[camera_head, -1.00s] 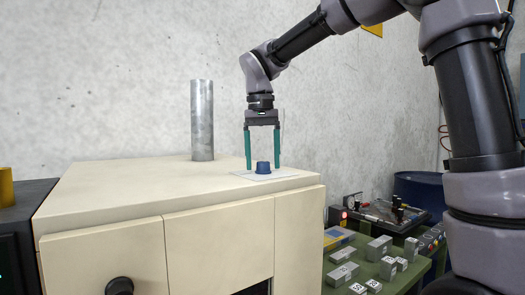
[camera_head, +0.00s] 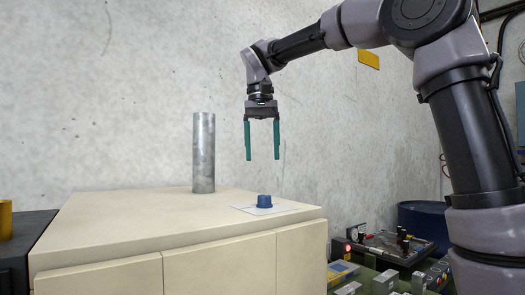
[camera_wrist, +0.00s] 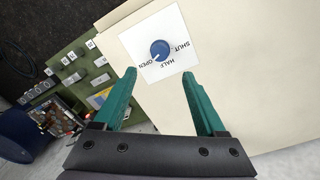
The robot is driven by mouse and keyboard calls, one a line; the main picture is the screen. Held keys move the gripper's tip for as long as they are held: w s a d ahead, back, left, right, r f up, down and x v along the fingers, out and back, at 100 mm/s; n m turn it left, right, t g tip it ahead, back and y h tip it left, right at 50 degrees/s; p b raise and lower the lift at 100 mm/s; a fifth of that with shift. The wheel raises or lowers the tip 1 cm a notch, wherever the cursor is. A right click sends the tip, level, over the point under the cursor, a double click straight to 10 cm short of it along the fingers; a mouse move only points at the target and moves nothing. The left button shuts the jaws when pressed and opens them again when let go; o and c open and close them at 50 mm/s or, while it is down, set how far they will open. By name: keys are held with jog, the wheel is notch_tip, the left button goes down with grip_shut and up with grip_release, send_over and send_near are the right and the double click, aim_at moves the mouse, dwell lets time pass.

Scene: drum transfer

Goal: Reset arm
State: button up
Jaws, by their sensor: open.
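My gripper (camera_head: 262,158) has two green fingers, spread apart and empty. It hangs above the cream cabinet top, with a clear gap over a blue knob (camera_head: 265,201). The knob sits on a white plate (camera_head: 246,208) near the cabinet's right edge. In the wrist view the knob (camera_wrist: 160,50) lies beyond the fingertips, and its plate (camera_wrist: 140,35) bears the words SHUT, HALF and OPEN. The knob's pale mark points toward OPEN. The gripper in the wrist view (camera_wrist: 158,85) holds nothing.
A grey metal cylinder (camera_head: 204,155) stands upright on the cabinet (camera_head: 110,235), left of my gripper. A green table with grey blocks (camera_head: 385,282) and a blue drum (camera_head: 425,222) are at the lower right. The space above the cabinet's left part is clear.

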jog(key=s+d+f+m+t+y, duration=0.1)
jog(key=s+d+f+m+t, duration=0.1)
jog(key=s+d+f, duration=0.4)
jog(key=s+d+f+m+t+y, duration=0.1)
jog(key=s+d+f+t, duration=0.4)
jog(key=d, duration=1.2)
jog(key=shift+s+d+f+m, duration=0.25)
jog(key=shift+s+f+m, duration=0.25)
jog(key=shift+s+m, duration=0.25)
